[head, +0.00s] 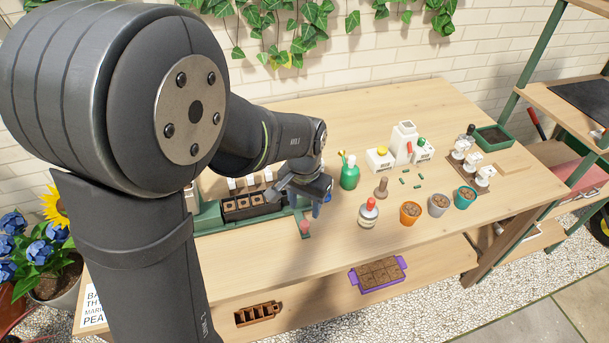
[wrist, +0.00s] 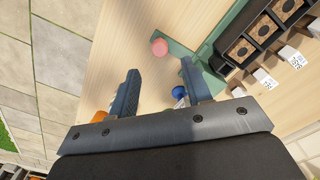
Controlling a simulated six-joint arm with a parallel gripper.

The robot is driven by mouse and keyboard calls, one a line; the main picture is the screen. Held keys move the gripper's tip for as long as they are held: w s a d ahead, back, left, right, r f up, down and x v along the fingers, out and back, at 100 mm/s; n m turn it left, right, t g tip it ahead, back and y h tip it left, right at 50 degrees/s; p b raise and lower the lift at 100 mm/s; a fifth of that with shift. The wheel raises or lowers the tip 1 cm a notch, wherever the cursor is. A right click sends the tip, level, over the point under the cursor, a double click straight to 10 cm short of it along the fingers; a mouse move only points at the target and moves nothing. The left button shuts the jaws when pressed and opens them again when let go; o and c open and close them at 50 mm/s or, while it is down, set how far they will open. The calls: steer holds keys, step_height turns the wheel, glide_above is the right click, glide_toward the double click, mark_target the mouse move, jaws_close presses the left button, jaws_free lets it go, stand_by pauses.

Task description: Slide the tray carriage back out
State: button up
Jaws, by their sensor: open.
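The tray carriage (head: 236,216) is a green frame at the left of the bench, holding a dark tray with several square cells (head: 252,204). A green arm runs from it to a pinkish-red round knob (head: 304,227) near the front. In the wrist view the knob (wrist: 159,47) lies just beyond my fingertips, and the green frame (wrist: 192,58) and dark cells (wrist: 240,50) are to its right. My gripper (wrist: 160,69) is open and empty, above the bench and apart from the knob. In the head view my gripper (head: 322,200) hangs right of the carriage; my arm hides part of its left side.
Orange (head: 410,213), grey (head: 438,205) and teal (head: 465,197) pots are further right. White label tags (wrist: 265,77) stick up beside the cells.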

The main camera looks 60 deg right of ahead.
mark_target(303, 223)
step_height(303, 223, up, 11)
steer(key=shift+f, duration=0.2)
stand_by(0.6)
step_height(303, 223, down, 17)
steer(key=shift+f, duration=0.15)
stand_by(0.5)
step_height(303, 223, up, 17)
step_height(303, 223, down, 17)
steer(key=shift+w+a+f, duration=0.1)
steer(key=shift+w+a, duration=0.05)
steer(key=w+a, duration=1.9)
steer(key=shift+w+r, duration=0.15)
steer(key=shift+r, duration=0.05)
step_height(303, 223, up, 6)
steer(key=shift+r, duration=0.25)
